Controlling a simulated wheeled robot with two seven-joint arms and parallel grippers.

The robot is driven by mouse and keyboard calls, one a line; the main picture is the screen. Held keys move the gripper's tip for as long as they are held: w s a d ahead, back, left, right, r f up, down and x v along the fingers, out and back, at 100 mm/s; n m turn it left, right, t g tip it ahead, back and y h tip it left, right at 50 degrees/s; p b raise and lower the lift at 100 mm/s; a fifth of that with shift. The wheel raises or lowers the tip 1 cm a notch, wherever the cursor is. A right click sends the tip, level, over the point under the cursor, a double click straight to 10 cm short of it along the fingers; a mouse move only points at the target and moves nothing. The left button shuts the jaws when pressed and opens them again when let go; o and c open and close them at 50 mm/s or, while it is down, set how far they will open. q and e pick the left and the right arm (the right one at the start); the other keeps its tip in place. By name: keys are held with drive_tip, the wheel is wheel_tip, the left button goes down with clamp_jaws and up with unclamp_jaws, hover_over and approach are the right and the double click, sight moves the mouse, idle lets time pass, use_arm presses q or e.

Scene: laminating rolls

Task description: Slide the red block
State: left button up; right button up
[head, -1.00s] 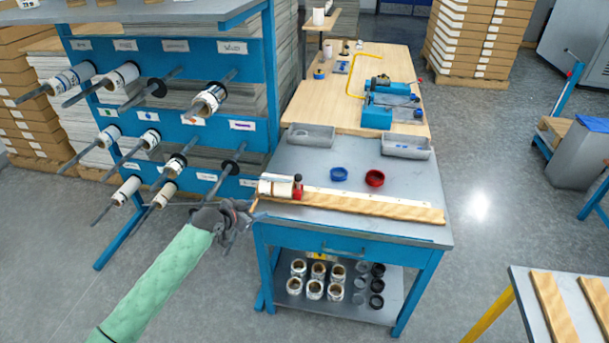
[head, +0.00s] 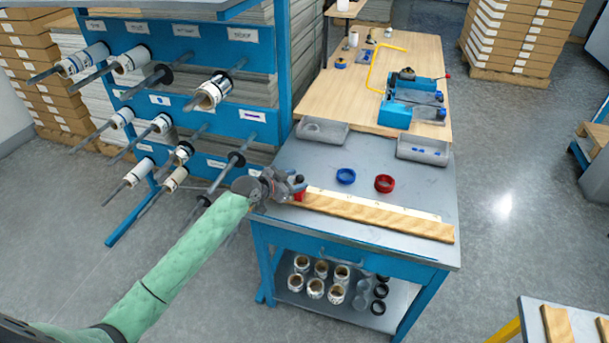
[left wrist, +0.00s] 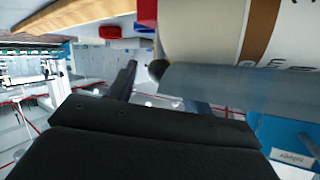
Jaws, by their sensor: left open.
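The red block (head: 299,196) sits at the left end of a wooden board (head: 375,215) on the grey table. In the head view it is partly hidden by my left gripper (head: 285,187). My left gripper is open at the table's left edge, just left of the block. In the left wrist view, a red piece that looks like the block (left wrist: 147,12) shows at the top, beside a large white and brown roll (left wrist: 205,32) close to the camera. The roll is mostly hidden by the gripper in the head view. I cannot tell whether the fingers touch it. My right gripper is not in view.
A blue ring (head: 345,176) and a red ring (head: 384,184) lie behind the board. Grey trays (head: 422,149) stand farther back. A blue rack (head: 190,50) with rolls on rods stands to the left. The table's right part is clear.

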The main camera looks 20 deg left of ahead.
sight(303, 176)
use_arm(q)
drive_tip(key=p+x, duration=0.1)
drive_tip(key=x, duration=0.2)
drive_tip(key=shift+w+d+f, duration=0.1)
drive_tip(key=shift+w+d, duration=0.1)
drive_tip(key=shift+w, duration=0.05)
drive_tip(key=shift+w+d+f, duration=0.1)
drive_tip(key=shift+w+f, duration=0.05)
drive_tip(key=shift+w, duration=0.05)
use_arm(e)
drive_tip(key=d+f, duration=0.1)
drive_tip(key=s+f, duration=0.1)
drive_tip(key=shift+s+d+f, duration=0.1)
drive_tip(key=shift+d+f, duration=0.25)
use_arm(q)
drive_tip(key=shift+w+d+f, duration=0.1)
clamp_jaws()
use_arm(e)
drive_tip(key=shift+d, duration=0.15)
